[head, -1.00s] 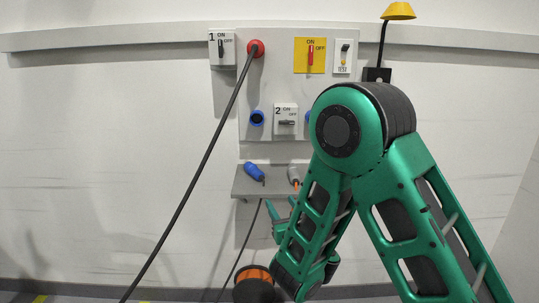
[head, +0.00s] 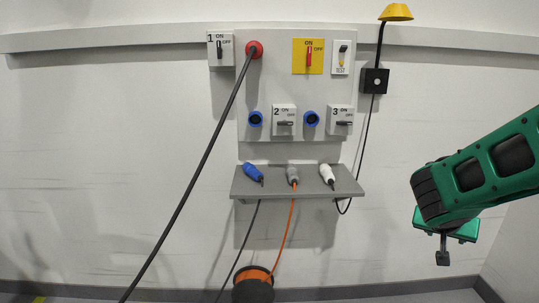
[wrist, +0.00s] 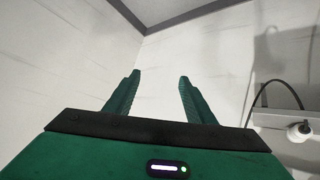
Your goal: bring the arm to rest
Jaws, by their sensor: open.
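My gripper (wrist: 158,88) shows in the wrist view with its two green fingers apart and nothing between them. It faces bare wall and a wall corner. In the head view my arm reaches in from the right edge. The green gripper end (head: 445,232) hangs in free air right of the shelf, apart from the panel. Its fingertips are hard to make out there.
The grey panel (head: 270,85) carries switches, two blue sockets and a red plug (head: 254,50) with a dark cable. The shelf (head: 240,185) holds a blue plug (head: 253,172), a grey plug (head: 292,175) and a white plug (head: 327,175). An orange cable reel (head: 253,285) stands below.

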